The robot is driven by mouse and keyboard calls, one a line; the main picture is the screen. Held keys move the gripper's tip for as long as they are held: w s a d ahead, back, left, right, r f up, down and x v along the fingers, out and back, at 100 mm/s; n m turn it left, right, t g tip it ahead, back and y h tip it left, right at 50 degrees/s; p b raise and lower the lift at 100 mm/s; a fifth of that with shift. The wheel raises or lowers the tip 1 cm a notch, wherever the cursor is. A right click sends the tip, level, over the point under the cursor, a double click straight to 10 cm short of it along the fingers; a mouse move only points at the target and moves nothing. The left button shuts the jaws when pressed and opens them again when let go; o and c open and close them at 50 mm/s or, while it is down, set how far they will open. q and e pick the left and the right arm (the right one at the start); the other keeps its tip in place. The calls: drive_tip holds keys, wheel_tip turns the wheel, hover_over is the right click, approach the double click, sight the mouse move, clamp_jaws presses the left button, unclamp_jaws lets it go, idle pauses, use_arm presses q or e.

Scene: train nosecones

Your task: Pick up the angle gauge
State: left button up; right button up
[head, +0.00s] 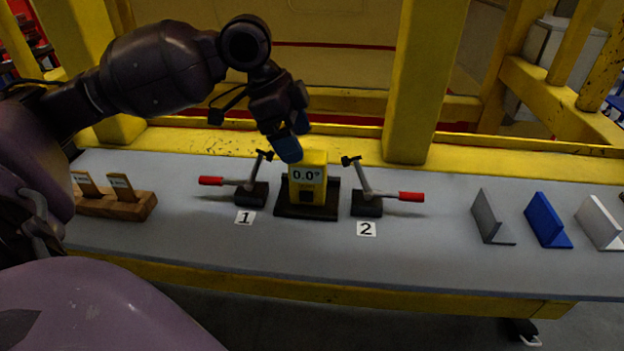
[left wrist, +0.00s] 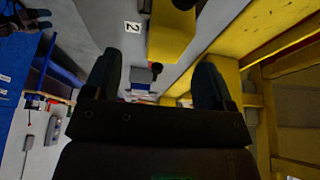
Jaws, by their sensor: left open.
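The angle gauge (head: 308,176) is a yellow block with a display reading 0.0°. It stands upright on a dark base plate (head: 290,211) between two toggle clamps in the head view. My left gripper (head: 290,143) is just above and behind the gauge's top, its blue-tipped fingers pointing down. Whether it touches the gauge cannot be told. In the left wrist view my left gripper (left wrist: 157,80) is open with its two dark fingers apart. A yellow block that looks like the gauge (left wrist: 172,35) lies beyond the fingertips there. My right gripper is not in view.
Clamp 1 (head: 253,192) and clamp 2 (head: 367,203), with red handles, flank the gauge closely. A wooden holder (head: 123,206) stands at left. Grey (head: 489,219), blue (head: 545,222) and white (head: 598,222) angled pieces stand at right. A yellow post (head: 420,80) rises behind. The front of the table is clear.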

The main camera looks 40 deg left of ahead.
sight(308, 160)
use_arm(q)
drive_tip(key=shift+w+d+f, duration=0.15)
drive_tip(key=shift+f, duration=0.45)
drive_tip(key=x, duration=0.1)
drive_tip(key=b+x, duration=0.1)
drive_tip(key=x, duration=0.1)
drive_tip(key=b+x, duration=0.1)
drive_tip(key=shift+w+a+f, duration=0.2)
drive_tip(key=shift+w+a, duration=0.05)
drive_tip(key=shift+w, duration=0.05)
drive_tip(key=shift+w+d+f, duration=0.15)
drive_tip(key=shift+f, duration=0.2)
drive_tip(key=shift+r, duration=0.15)
drive_tip(key=c, duration=0.9)
drive_tip(key=shift+c, duration=1.2)
drive_tip(key=shift+r, duration=0.1)
